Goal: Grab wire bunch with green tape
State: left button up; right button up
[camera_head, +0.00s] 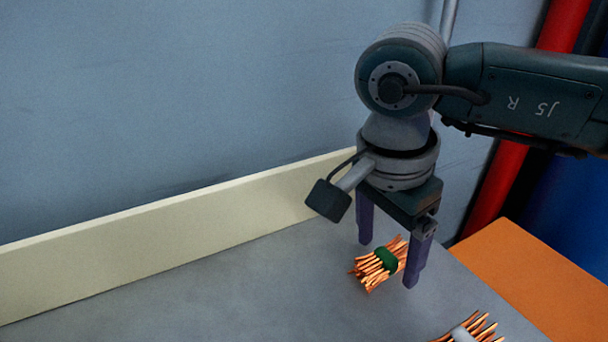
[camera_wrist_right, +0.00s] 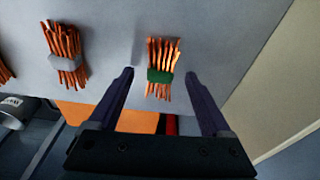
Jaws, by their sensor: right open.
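The wire bunch with green tape (camera_head: 377,264) is a bundle of copper wires lying on the grey tabletop, below my right gripper in the head view. It also shows in the right wrist view (camera_wrist_right: 163,70). My right gripper (camera_head: 388,262) is open, with its purple fingers pointing down, one on each side of the bunch in the picture. In the right wrist view the bunch appears between and beyond the fingertips (camera_wrist_right: 160,72). No contact shows, and the exact height of the fingertips above the table cannot be told. My left gripper is not in view.
A second wire bunch with grey tape (camera_head: 465,332) lies at the bottom right; it shows to the left in the wrist view (camera_wrist_right: 68,58). Part of another bunch (camera_wrist_right: 4,72) shows at the wrist view's left edge. A cream raised edge (camera_head: 170,228) runs behind the grey table (camera_head: 220,300).

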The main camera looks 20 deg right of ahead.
jog(key=shift+f, duration=0.2)
dwell(0.5)
grip_shut()
dwell(0.6)
